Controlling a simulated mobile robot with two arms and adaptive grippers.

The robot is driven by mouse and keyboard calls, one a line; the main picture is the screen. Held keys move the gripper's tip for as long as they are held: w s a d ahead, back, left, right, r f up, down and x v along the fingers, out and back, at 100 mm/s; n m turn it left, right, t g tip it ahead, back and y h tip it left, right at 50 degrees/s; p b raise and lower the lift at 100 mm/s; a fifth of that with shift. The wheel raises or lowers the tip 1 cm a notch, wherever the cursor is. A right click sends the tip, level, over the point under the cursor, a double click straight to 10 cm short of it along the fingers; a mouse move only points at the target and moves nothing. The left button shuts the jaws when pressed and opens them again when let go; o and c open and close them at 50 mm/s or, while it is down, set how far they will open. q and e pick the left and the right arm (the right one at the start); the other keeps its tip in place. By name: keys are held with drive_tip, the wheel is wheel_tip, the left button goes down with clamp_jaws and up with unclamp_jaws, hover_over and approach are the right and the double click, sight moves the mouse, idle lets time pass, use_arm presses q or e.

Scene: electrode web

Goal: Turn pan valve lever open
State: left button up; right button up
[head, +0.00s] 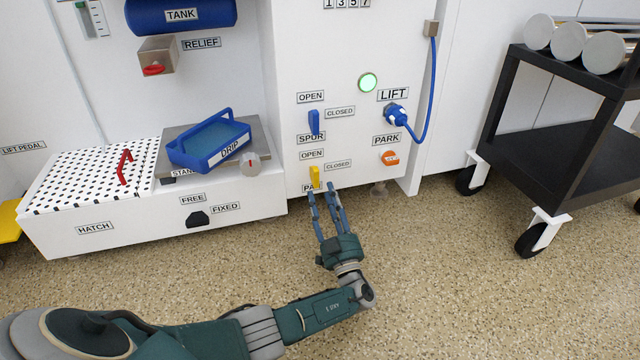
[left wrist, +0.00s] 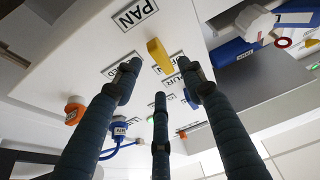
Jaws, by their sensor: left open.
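The yellow pan valve lever (head: 314,177) is on the white cabinet front, low down. It stands upright in the head view, below an OPEN label (head: 312,154) and left of a CLOSED label (head: 338,165). The PAN label is partly hidden there by my finger, but is readable in the left wrist view (left wrist: 135,13). My left gripper (head: 323,193) is open, its fingertips just below and right of the lever. In the left wrist view the yellow lever (left wrist: 159,54) shows beyond the spread fingers, between their tips; contact cannot be told. My right gripper is not in view.
A similar blue SPUR lever (head: 314,122) is directly above. An orange PARK knob (head: 390,158) and a blue LIFT plug with cable (head: 397,114) are to the right. The blue DRIP tray (head: 205,145) is left. A black cart (head: 550,130) stands right. The floor in front is clear.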

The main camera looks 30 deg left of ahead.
use_arm(q)
drive_tip(key=v, duration=0.5)
drive_tip(key=shift+s+d+f, duration=0.1)
drive_tip(key=shift+s+d, duration=0.05)
idle(0.3)
